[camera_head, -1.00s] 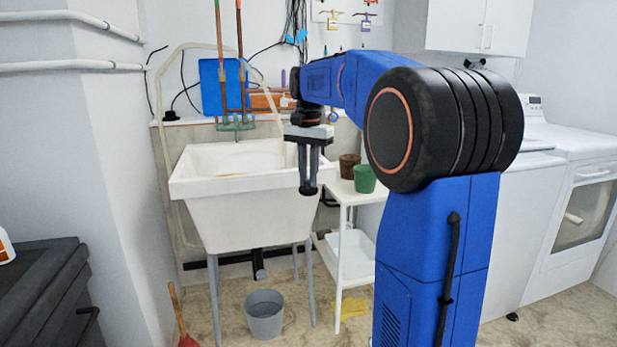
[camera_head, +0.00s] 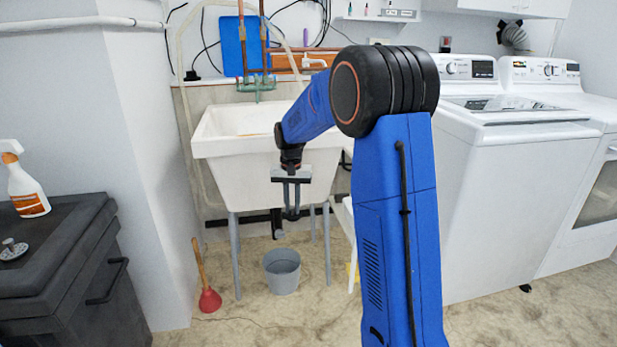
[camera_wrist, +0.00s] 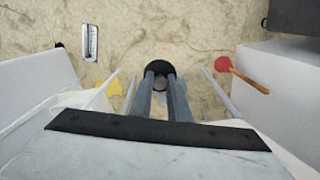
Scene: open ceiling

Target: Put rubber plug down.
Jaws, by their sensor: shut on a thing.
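The rubber plug (camera_wrist: 160,66) is a dark round piece at the tips of my gripper (camera_wrist: 163,82) in the wrist view. My gripper is shut on it. In the head view my gripper (camera_head: 291,208) points down in front of the white sink (camera_head: 225,182), below its rim, with the small dark plug (camera_head: 291,217) at its tips. The plug is held in the air, clear of the floor (camera_head: 330,320). The fingers hide part of it.
A grey bucket (camera_head: 282,278) stands on the floor below the sink. A red plunger (camera_head: 209,300) stands left of it. A dark cabinet (camera_head: 55,250) with a spray bottle (camera_head: 27,190) is at left. Washing machines (camera_head: 500,150) stand at right. The front floor has free room.

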